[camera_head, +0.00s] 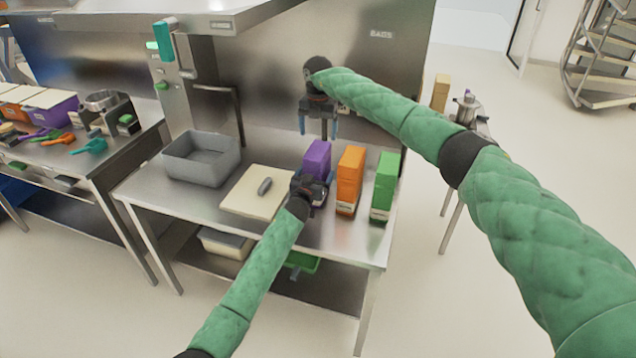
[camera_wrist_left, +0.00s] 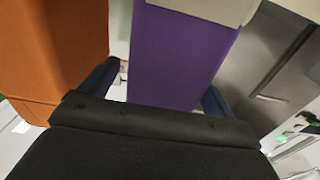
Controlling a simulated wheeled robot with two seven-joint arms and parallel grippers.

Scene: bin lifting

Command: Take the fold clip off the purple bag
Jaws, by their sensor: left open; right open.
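The purple bag (camera_head: 317,158) stands upright on the steel table, left of an orange bag. My left gripper (camera_head: 312,183) is at its front, low down, and hides its lower part. In the left wrist view the purple bag (camera_wrist_left: 178,58) shows between the two open fingers, with a pale patch at its end. My right gripper (camera_head: 319,128) points down with its fingers apart and empty, just above the bag's top in the picture. I cannot make out a fold clip on the bag. A small grey object (camera_head: 265,186) lies on the pale board; I cannot tell what it is.
An orange bag (camera_head: 349,180) and a green bag (camera_head: 384,185) stand close on the right. The pale board (camera_head: 243,200) and a grey bin (camera_head: 201,160) are on the left. A steel panel (camera_head: 270,60) rises behind. The table's front strip is clear.

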